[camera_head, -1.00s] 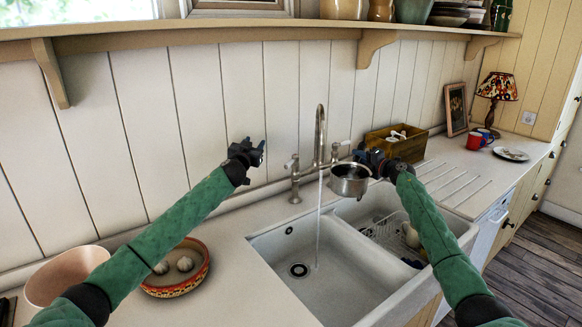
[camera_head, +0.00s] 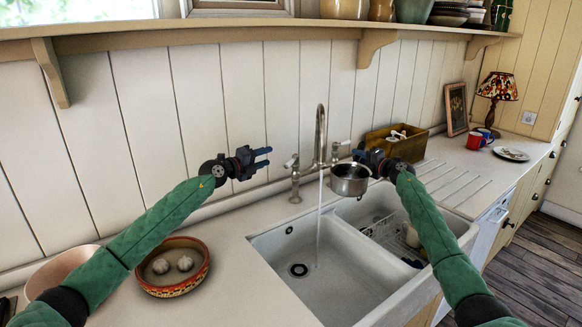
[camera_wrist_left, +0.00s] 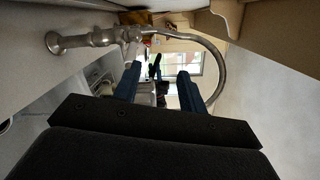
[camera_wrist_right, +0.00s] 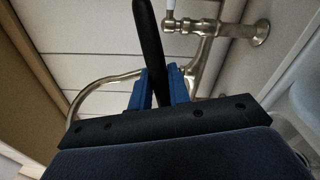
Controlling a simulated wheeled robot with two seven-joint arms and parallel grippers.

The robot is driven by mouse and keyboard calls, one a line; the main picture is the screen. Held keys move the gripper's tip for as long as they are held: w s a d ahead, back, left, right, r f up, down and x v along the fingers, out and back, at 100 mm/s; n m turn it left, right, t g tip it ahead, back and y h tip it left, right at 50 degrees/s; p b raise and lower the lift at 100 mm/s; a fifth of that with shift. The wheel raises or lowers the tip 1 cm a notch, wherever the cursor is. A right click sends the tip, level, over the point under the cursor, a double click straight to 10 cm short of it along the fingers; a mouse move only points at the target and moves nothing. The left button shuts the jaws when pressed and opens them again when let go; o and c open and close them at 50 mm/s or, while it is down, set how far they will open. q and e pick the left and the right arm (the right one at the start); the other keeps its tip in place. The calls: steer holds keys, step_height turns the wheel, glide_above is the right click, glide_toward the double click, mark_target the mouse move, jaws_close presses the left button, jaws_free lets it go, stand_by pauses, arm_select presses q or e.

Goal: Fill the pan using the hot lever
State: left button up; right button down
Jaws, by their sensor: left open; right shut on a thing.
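The steel pan (camera_head: 349,180) is held over the sink's divider, right of the falling water stream (camera_head: 319,215). My right gripper (camera_head: 364,158) is shut on its dark handle, which also shows in the right wrist view (camera_wrist_right: 150,45). The faucet (camera_head: 320,135) has a lever on each side, a left lever (camera_head: 291,162) and a right lever (camera_head: 341,145). Water runs from the spout into the left basin. My left gripper (camera_head: 262,158) is open and empty, left of the left lever and apart from it. In the left wrist view the faucet's curved spout (camera_wrist_left: 205,60) arches around the right finger.
The white double sink (camera_head: 262,243) has a drying rack (camera_head: 385,228) in its right basin. A wooden box (camera_head: 397,143) stands behind it on the right. A patterned bowl (camera_head: 172,287) with garlic bulbs sits on the left counter. A shelf (camera_head: 240,27) runs above.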

mark_target(292, 162)
arm_select(q)
steer(key=w+d+f+m, duration=0.1)
steer(key=w+d+f, duration=0.1)
steer(key=d, duration=0.1)
steer(key=w+d+f+m+g, duration=0.1)
steer(key=w+d+f, duration=0.1)
steer(key=d, duration=0.1)
steer(key=w+d+f+m+g+y, duration=0.1)
steer(key=w+d+f, duration=0.1)
steer(key=w+d, duration=0.1)
steer(key=shift+f, duration=0.1)
stand_by(0.5)
jaws_close()
